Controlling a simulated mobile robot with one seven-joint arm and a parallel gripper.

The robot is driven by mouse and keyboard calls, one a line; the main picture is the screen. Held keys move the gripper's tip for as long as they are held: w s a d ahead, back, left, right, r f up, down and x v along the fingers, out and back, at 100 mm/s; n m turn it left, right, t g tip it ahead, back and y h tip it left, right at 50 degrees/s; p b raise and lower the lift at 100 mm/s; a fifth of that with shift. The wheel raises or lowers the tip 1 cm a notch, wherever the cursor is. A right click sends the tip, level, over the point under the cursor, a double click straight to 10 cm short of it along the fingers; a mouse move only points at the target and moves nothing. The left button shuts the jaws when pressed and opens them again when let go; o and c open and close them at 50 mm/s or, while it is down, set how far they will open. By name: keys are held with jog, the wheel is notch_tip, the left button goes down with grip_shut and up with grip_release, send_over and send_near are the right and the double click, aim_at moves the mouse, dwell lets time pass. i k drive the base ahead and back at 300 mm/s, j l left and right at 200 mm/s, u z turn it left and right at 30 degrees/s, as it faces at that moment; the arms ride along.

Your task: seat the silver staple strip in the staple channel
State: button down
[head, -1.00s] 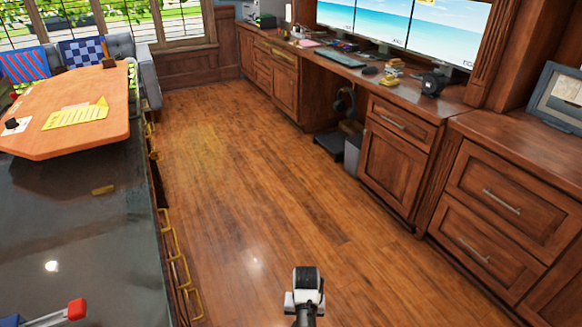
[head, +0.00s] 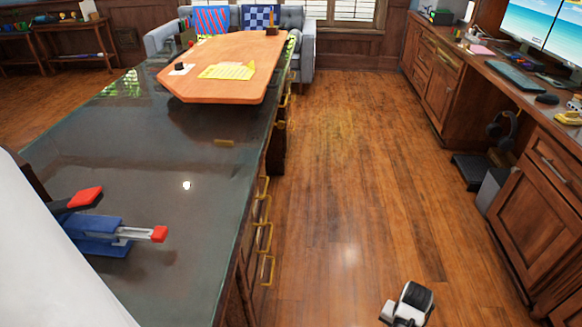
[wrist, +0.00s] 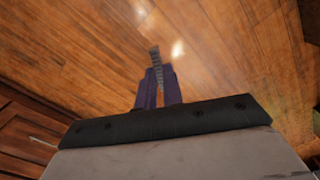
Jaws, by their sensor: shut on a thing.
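The silver staple strip (wrist: 155,56) shows in the wrist view as a thin grey ridged bar. My gripper (wrist: 157,74) is shut on it, with the strip sticking out past the purple fingertips above the wood floor. In the head view, a blue stapler (head: 98,232) with red ends lies on the dark glossy countertop at the lower left. Its metal staple channel (head: 133,234) sticks out to the right, ending in a red tip. My gripper is apart from the stapler, over the floor. The strip cannot be made out in the head view.
The dark countertop (head: 160,150) is mostly clear around the stapler. An orange wooden board (head: 185,82) with a yellow sheet lies at its far end. Yellow handles (head: 265,235) line its right side. Open floor (head: 340,190) separates it from the desk and drawers (head: 545,195) on the right.

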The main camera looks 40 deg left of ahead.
aim_at(158, 235)
jog(key=i+l, duration=0.25)
jog(key=l, duration=0.15)
jog(key=i+l, duration=0.25)
jog(key=l, duration=0.15)
jog(key=i+l+u, duration=0.1)
jog(key=l, duration=0.25)
jog(key=i+l+u, duration=0.15)
jog(key=l, duration=0.25)
jog(key=i+u, duration=0.15)
jog(key=u, duration=3.5)
